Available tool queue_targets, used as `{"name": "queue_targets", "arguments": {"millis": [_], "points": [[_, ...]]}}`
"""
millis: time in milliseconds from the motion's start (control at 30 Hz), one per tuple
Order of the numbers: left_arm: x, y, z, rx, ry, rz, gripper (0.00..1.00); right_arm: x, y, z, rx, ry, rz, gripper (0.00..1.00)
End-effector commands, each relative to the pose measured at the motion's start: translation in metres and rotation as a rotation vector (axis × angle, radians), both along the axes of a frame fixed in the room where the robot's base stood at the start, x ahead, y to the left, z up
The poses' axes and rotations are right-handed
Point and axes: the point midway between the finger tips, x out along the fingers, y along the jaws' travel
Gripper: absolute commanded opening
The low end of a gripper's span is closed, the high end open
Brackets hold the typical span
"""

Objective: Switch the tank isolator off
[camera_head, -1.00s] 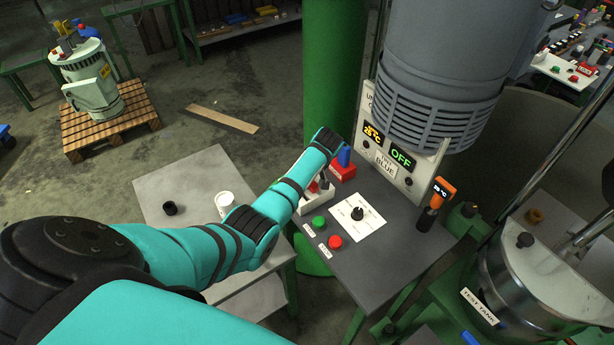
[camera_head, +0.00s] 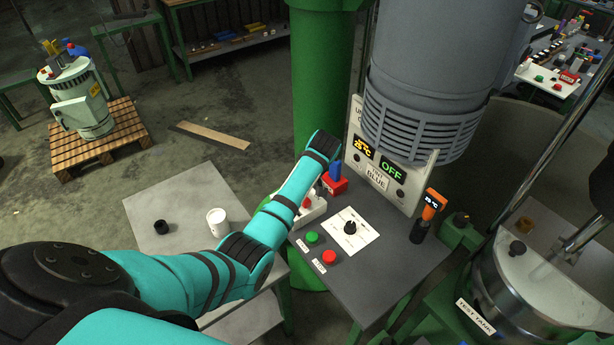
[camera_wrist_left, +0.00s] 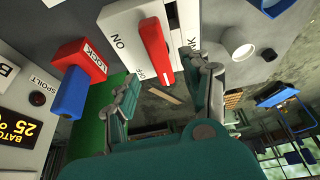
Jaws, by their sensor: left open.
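The tank isolator is a white box (camera_wrist_left: 130,22) with a red handle (camera_wrist_left: 154,45); ON and partly hidden OFF lettering shows beside the handle in the left wrist view. In the head view the white box (camera_head: 317,212) is partly hidden behind my left arm, with some red showing. My left gripper (camera_wrist_left: 166,88) is open and empty, its two fingers apart on either side of the handle's lower end as seen in the wrist view. Whether either finger touches the handle I cannot tell. My right gripper is out of view.
A red LOCK block (camera_wrist_left: 90,60) with a blue part (camera_wrist_left: 70,95) sits close beside the isolator. Green (camera_head: 312,237) and red (camera_head: 329,257) buttons and a black knob (camera_head: 350,227) are on the grey table (camera_head: 375,275). A display panel (camera_head: 390,172) reads OFF.

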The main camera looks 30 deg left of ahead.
Motion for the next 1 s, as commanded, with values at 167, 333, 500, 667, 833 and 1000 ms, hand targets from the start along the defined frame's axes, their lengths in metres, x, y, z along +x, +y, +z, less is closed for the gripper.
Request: {"name": "queue_targets", "arguments": {"millis": [167,333,500,667,833,1000], "points": [[-0.004,-0.014,0.035,-0.001,-0.004,-0.001,0.48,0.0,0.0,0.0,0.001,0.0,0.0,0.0],[-0.008,-0.021,0.055,0.0,-0.002,0.001,0.48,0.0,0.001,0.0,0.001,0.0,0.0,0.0],[-0.009,-0.023,0.061,0.001,0.0,0.001,0.48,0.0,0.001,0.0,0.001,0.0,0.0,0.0],[-0.009,-0.023,0.061,0.001,0.0,0.001,0.48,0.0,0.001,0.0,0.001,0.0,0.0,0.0],[-0.009,-0.023,0.061,0.0,0.0,0.001,0.48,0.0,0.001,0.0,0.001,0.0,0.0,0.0],[-0.011,-0.024,0.059,0.001,0.002,-0.005,0.48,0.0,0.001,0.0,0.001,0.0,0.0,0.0]]}}
